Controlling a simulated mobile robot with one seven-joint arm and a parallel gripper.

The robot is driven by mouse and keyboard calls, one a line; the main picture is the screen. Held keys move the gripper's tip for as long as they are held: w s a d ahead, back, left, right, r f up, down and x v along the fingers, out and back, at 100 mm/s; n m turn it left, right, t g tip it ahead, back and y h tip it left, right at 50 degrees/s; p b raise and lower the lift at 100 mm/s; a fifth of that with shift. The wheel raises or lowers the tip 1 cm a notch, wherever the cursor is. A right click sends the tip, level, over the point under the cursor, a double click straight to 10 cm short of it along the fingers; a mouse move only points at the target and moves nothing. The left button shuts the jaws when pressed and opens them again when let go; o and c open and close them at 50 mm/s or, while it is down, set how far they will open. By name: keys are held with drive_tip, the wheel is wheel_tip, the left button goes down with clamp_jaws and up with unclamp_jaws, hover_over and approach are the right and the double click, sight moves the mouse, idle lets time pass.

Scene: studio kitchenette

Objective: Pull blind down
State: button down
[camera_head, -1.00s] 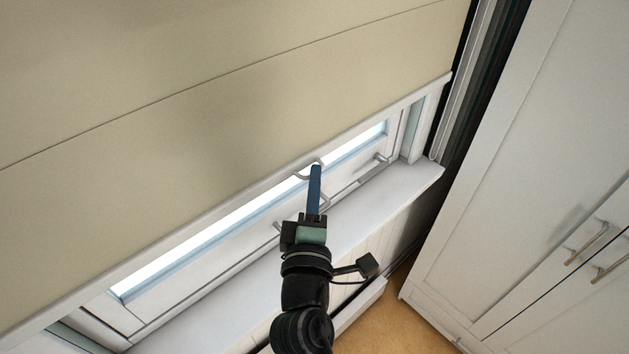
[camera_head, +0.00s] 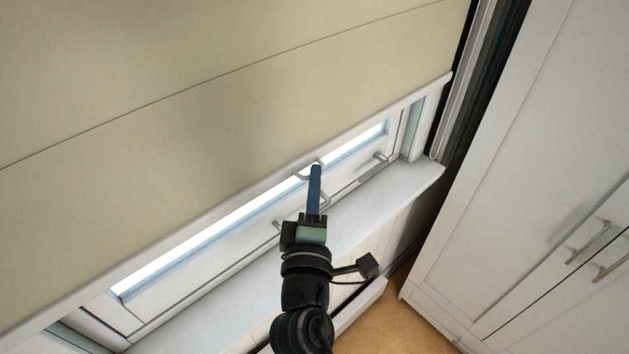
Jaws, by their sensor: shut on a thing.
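The beige blind (camera_head: 250,120) hangs over most of the window, with a pale bottom bar (camera_head: 225,210) running slantwise across the picture. A strip of bright glass (camera_head: 210,240) shows below the bar. A small light pull handle (camera_head: 303,175) sits at the bar's lower edge near the middle. My gripper (camera_head: 315,172) reaches up from below with its blue fingers at the handle. It is shut on the handle; the exact contact is partly hidden by the fingers.
The white window sill (camera_head: 395,190) runs below the window, close under my gripper. Window handles (camera_head: 374,168) stick out from the lower frame. A white cabinet (camera_head: 530,170) with metal handles (camera_head: 588,243) stands at the right. A patch of orange-brown floor (camera_head: 400,318) shows between.

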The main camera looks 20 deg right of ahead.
wheel_tip(320, 180, down, 28)
drive_tip(key=b, duration=2.7)
drive_tip(key=shift+f, duration=0.2)
drive_tip(key=shift+f, duration=0.1)
drive_tip(key=c, duration=1.2)
unclamp_jaws()
drive_tip(key=shift+o, duration=1.2)
drive_tip(key=shift+s, duration=0.1)
wheel_tip(320, 180, up, 29)
drive_tip(key=p, duration=2.8)
drive_tip(key=shift+r, duration=0.2)
drive_tip(key=b+v, duration=0.5)
drive_tip(key=v, duration=0.7)
drive_tip(key=shift+s+a+f, duration=0.25)
drive_tip(key=shift+s, duration=0.05)
